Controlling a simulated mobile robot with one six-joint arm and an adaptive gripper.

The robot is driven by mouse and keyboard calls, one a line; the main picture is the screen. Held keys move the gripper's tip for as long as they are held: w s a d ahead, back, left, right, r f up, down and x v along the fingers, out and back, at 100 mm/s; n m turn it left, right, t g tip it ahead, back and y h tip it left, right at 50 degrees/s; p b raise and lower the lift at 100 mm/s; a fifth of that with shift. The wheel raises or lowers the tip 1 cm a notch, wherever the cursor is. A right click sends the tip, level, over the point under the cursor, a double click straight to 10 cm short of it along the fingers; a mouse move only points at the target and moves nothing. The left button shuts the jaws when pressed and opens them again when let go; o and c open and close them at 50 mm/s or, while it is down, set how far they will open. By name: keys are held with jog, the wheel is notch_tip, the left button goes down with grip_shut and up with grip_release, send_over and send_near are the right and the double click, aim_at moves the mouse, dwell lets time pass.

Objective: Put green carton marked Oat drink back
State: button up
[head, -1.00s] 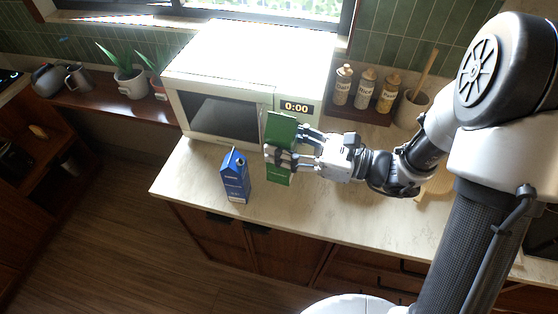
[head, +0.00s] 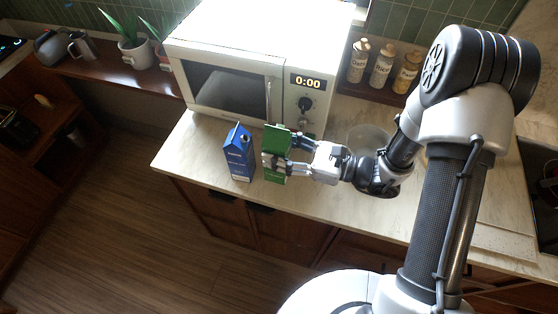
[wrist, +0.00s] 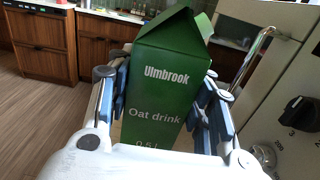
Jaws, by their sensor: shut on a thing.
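The green carton (head: 275,146) is held upright between the fingers of my gripper (head: 276,160), just right of a blue carton (head: 239,154) on the counter. In the wrist view the green carton (wrist: 160,85) reads "Ulmbrook" and "Oat drink", and a gripper finger (wrist: 165,100) lies along each side of it. My gripper is shut on it. The carton is in front of the microwave. I cannot tell whether its base touches the counter.
The microwave (head: 225,95) stands behind, showing 0:00. Labelled canisters (head: 381,66) stand on a shelf to its right. A clear bowl (head: 368,138) is behind my wrist. The counter's front edge (head: 300,205) is close. Potted plants (head: 135,52) are at the back left.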

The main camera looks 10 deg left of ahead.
notch_tip(320, 180, down, 4)
jog(key=shift+f+b, duration=0.25)
jog(key=shift+b, duration=0.35)
jog(key=shift+r, duration=0.1)
jog(key=o, duration=1.3)
